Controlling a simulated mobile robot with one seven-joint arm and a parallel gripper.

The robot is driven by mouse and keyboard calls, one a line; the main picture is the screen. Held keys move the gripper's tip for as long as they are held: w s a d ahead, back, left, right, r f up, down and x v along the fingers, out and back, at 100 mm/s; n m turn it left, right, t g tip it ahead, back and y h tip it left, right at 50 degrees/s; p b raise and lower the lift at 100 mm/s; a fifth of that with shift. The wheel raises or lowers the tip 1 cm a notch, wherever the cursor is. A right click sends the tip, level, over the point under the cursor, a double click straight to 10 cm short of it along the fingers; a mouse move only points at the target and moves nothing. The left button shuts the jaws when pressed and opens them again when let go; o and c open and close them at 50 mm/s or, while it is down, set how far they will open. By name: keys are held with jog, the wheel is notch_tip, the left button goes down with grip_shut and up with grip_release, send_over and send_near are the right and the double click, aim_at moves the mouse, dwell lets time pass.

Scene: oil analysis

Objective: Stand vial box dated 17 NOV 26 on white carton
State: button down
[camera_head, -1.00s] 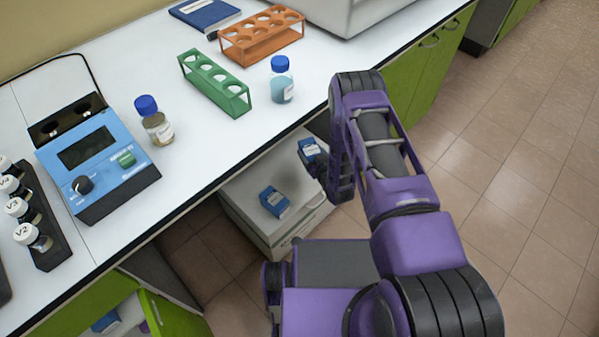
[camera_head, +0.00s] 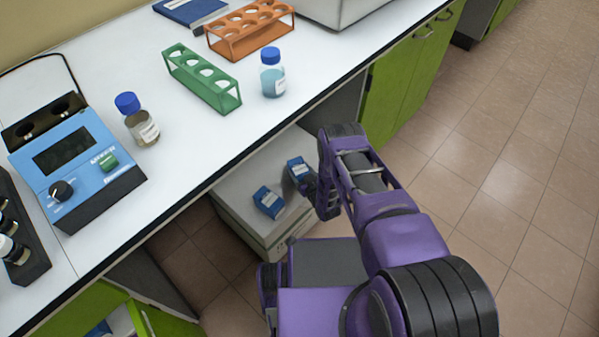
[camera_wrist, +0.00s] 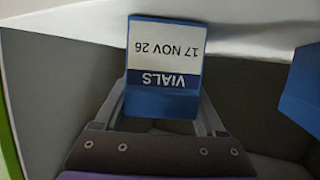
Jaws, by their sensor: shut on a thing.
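The vial box (camera_wrist: 163,65) is blue with a white label reading VIALS, 17 NOV 26, upside down in the wrist view. My gripper (camera_wrist: 163,100) is shut on it, a finger on each side. In the head view the held box (camera_head: 297,167) is over or at the right part of the white carton's top. My gripper (camera_head: 308,182) is partly hidden there by my own arm. The white carton (camera_head: 232,187) stands on the floor beneath the bench edge. I cannot tell whether the held box touches it.
A second blue box (camera_head: 268,201) is on the carton top, left of the held one; a blue face (camera_wrist: 303,85) shows at the wrist view's right edge. The bench (camera_head: 215,140) overhangs behind, bearing a green rack (camera_head: 203,80) and bottles. Open floor lies right.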

grip_release()
jog(key=shift+r, duration=0.1)
dwell(0.3)
